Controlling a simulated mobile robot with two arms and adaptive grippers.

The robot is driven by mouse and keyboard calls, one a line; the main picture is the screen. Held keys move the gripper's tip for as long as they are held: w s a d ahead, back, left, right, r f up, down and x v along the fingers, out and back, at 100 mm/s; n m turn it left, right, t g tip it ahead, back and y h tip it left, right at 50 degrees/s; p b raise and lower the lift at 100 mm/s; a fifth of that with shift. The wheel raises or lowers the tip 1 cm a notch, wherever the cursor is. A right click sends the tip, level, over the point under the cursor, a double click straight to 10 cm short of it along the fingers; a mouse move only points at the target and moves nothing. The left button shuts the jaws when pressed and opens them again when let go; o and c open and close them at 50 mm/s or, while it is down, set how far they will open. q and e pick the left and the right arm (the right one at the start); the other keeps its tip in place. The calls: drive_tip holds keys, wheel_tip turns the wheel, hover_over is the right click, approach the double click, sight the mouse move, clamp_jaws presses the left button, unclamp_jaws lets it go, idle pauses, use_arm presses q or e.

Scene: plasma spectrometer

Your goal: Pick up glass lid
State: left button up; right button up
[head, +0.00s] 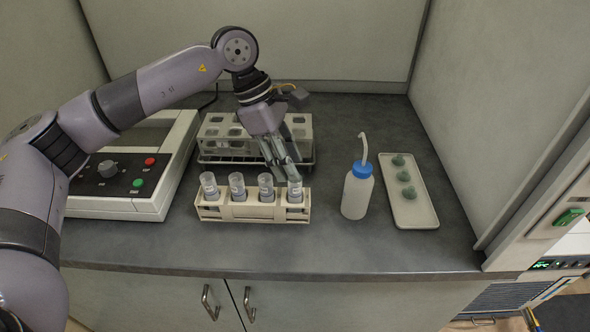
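My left gripper (283,165) reaches down from above, with its fingertips just over or at the rightmost vial (295,190) in the front rack. The fingers partly overlap the mouth of that vial, and I cannot tell whether they touch it or hold anything. Several clear vials with white labels stand upright in the beige front rack (250,213). No glass lid can be made out for certain. My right gripper is out of view.
A white wash bottle (356,197) with a blue cap stands between the front rack and the tray. A larger rack (215,145) stands behind the gripper. A control-panel device (115,205) is at the left. The dark counter (330,245) is clear in front.

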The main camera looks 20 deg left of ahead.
use_arm(q)
drive_tip(key=shift+d+f, duration=0.3)
drive_tip(key=shift+f, duration=0.35)
drive_tip(key=shift+c, duration=0.3)
drive_tip(key=c, duration=0.4)
drive_tip(key=shift+r, duration=0.1)
